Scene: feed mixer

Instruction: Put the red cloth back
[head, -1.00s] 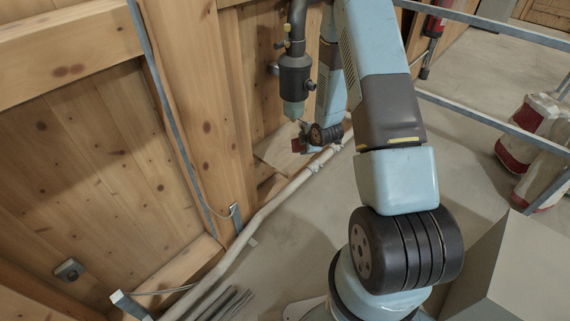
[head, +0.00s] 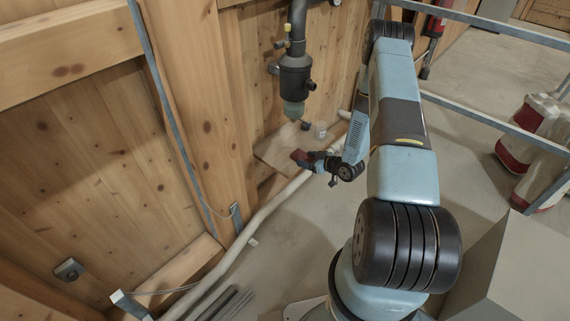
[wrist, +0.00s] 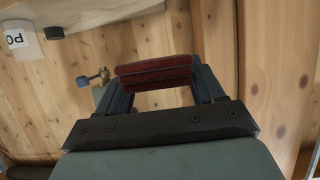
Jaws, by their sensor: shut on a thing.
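The red cloth (wrist: 155,72) is a dark red folded strip across the fingertips of my gripper (wrist: 160,82) in the wrist view. My gripper is shut on it. In the head view the cloth (head: 301,156) shows as a small dark red shape at the end of my gripper (head: 312,160). My gripper holds it in front of a light wooden shelf board (head: 272,153) by the wall, left of my forearm. Whether the cloth touches the board cannot be told.
A white container (head: 320,130) stands at the board's back; a white labelled container (wrist: 20,40) shows in the wrist view. A dark hanging pipe fitting (head: 295,75) is above the board. A pale pipe (head: 265,213) runs along the wall. Metal rails (head: 500,125) are on the right.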

